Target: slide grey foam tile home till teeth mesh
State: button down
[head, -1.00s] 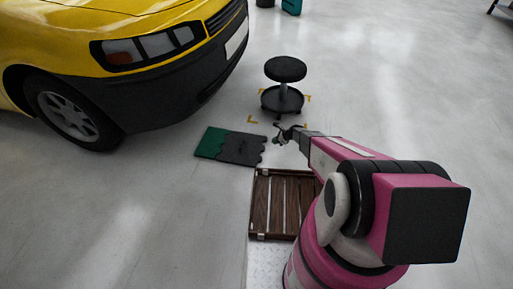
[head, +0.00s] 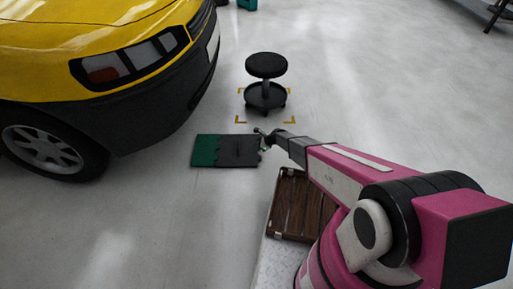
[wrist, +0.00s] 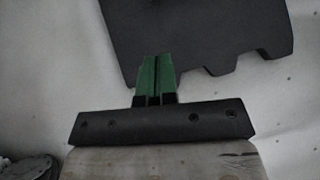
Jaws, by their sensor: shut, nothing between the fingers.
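The dark grey foam tile (head: 238,152) lies flat on the floor with its toothed right edge towards my gripper. The green foam tile (head: 206,150) lies against its left side. No clear gap shows between them, but the seam is too small to tell whether the teeth mesh fully. My gripper (head: 262,136) is at the grey tile's upper right edge. In the wrist view, my green fingertips (wrist: 155,66) are together and empty, overlapping the toothed edge of the grey tile (wrist: 215,30). I cannot tell whether they touch it.
A black wheeled stool (head: 266,68) stands behind the tiles, within yellow floor corner marks (head: 277,121). A yellow car (head: 90,60) is at left. A brown slatted wooden panel (head: 300,208) lies close to my base.

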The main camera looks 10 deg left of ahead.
aim_at(243, 155)
jog(key=x, duration=0.8)
jog(key=shift+a+f, duration=0.1)
jog(key=shift+s+a, duration=0.15)
jog(key=shift+a, duration=1)
jog(key=shift+s+a+r, duration=0.1)
jog(key=shift+a+r, duration=0.1)
jog(key=shift+a, duration=0.5)
